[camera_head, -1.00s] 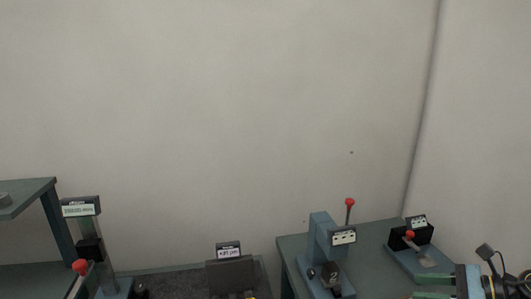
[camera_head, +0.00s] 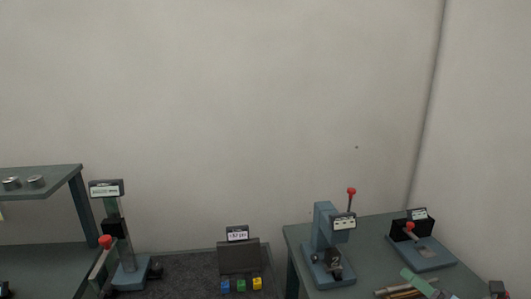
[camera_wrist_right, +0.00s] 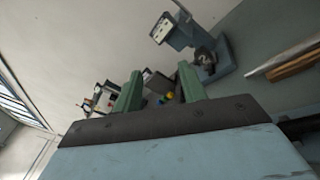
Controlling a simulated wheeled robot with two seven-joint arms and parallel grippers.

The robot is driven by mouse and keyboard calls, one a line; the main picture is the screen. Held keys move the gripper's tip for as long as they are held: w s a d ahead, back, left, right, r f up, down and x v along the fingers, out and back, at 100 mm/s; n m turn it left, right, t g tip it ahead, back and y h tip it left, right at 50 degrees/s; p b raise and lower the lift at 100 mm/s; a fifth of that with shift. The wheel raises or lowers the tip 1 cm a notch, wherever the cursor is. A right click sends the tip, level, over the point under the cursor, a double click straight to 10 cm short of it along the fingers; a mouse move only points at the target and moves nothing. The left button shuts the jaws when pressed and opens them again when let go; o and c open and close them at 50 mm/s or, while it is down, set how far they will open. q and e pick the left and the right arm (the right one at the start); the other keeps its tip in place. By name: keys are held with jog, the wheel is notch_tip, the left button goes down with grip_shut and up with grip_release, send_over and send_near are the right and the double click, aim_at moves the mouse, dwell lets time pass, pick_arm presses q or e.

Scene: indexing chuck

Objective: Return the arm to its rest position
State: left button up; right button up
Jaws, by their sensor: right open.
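My right gripper (camera_head: 416,281) shows only in part at the bottom right of the head view, a green finger in front of the right-hand table. In the right wrist view its two green fingers (camera_wrist_right: 160,75) stand apart with nothing between them. It holds nothing. The rest of my right arm is mostly out of the head view. My left gripper is not in view.
A blue press with a red-knobbed lever (camera_head: 328,245) and a low blue fixture (camera_head: 420,250) stand on the right table. Brown rods (camera_head: 394,293) lie near the gripper. Small coloured blocks (camera_head: 241,285) sit on the dark middle surface. A lever stand (camera_head: 128,265) is at left.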

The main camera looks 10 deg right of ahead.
jog(key=s+a+f+m+g+h, duration=0.3)
jog(key=s+f+m+h, duration=0.15)
jog(key=m, duration=0.65)
jog(key=s+a+f+m+g+h, duration=0.35)
jog(key=f+m+h, duration=0.2)
jog(key=m, duration=0.65)
jog(key=s+a+f+m+g+y, duration=0.2)
jog(key=s+a+m+g+y, duration=0.15)
jog(key=s+a, duration=0.3)
jog(key=s+a+f+m+g+y, duration=0.25)
jog(key=s+a+g, duration=0.2)
jog(key=s, duration=0.25)
notch_tip(320, 180, down, 27)
jog(key=h+b, duration=0.1)
jog(key=b, duration=0.4)
pick_arm(q)
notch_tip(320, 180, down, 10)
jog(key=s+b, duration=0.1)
jog(key=b, duration=0.4)
pick_arm(e)
jog(key=s+d+f+g, duration=0.1)
jog(key=s+d+f, duration=0.1)
jog(key=s+f, duration=1.6)
notch_tip(320, 180, down, 4)
jog(key=shift+d+r+g, duration=0.1)
jog(key=shift+d+g, duration=0.15)
jog(key=shift+g, duration=0.1)
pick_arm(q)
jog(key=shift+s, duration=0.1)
